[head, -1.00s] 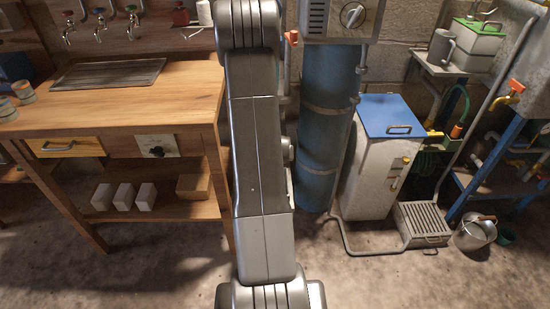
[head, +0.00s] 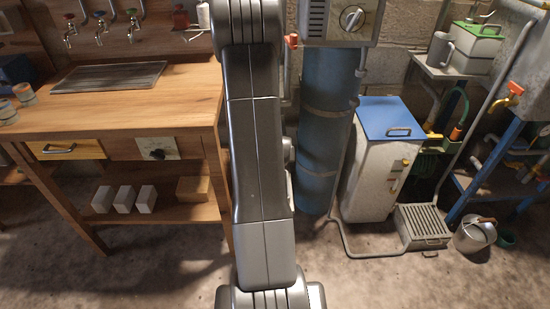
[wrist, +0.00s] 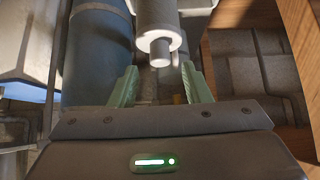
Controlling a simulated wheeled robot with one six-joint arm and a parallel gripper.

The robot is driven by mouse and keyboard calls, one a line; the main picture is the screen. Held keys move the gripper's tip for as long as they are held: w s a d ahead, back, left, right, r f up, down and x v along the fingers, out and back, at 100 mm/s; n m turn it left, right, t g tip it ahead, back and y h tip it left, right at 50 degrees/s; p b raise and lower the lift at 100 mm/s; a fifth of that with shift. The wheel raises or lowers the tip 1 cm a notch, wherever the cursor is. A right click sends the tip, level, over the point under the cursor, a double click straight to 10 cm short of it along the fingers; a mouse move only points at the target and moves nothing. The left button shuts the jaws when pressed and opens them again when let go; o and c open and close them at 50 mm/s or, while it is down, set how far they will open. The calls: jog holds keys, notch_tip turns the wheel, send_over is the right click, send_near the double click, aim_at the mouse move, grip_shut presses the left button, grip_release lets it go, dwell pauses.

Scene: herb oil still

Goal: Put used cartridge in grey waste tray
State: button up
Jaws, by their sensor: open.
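My gripper (wrist: 160,68) has two pale green fingers, spread apart, with the stub between the tips in the picture. I see a gap on each side and no contact. In the head view my arm hides my gripper. A small white cylinder (head: 204,14) shows beside my arm there; I cannot tell if it is the same one. A low grey slatted box (head: 424,222) on the floor may be the waste tray.
A wooden bench (head: 140,107) stands at the left with taps above. A blue column (head: 322,130) and a white cabinet (head: 372,180) with a blue lid stand right of my arm. The front floor is clear.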

jog(key=p+v, duration=0.1)
jog(key=v, duration=0.7)
jog(key=shift+s+r+p, duration=0.2)
jog(key=shift+s+p, duration=0.05)
jog(key=shift+p, duration=0.1)
dwell(0.9)
